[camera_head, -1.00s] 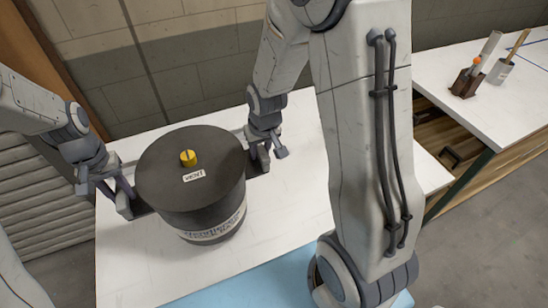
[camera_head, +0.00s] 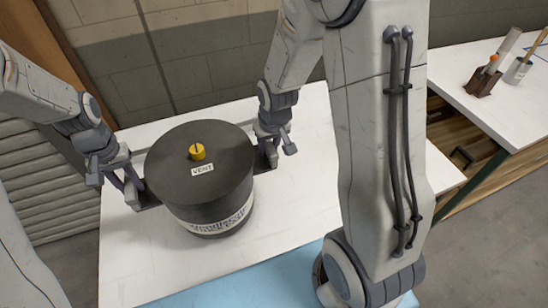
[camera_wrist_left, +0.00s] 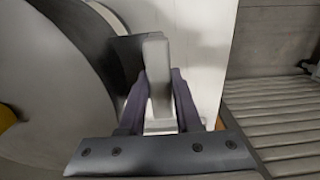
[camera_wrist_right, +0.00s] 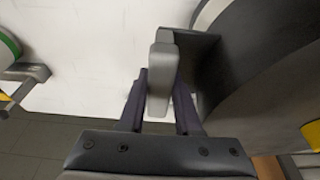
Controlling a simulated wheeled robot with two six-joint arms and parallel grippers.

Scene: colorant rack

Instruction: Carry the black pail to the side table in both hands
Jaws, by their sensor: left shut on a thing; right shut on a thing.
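The black pail (camera_head: 222,190) has a flat dark lid with a yellow knob and a small VENT label. It looks upright over the white table (camera_head: 130,265); I cannot tell whether its bottom touches. In the left wrist view the fingers (camera_wrist_left: 158,85) close on that handle, beside the pail (camera_wrist_left: 60,110). My right gripper (camera_head: 268,152) is shut on the opposite handle. In the right wrist view its fingers (camera_wrist_right: 160,80) meet it, with the pail (camera_wrist_right: 265,85) at right.
A light blue surface (camera_head: 265,282) lies along the front. Another white-topped bench (camera_head: 475,95) at right carries a brown holder (camera_head: 482,82) and a cup (camera_head: 518,70) with a stick. A block wall (camera_head: 215,60) stands behind. Grey slats (camera_head: 45,190) are at left.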

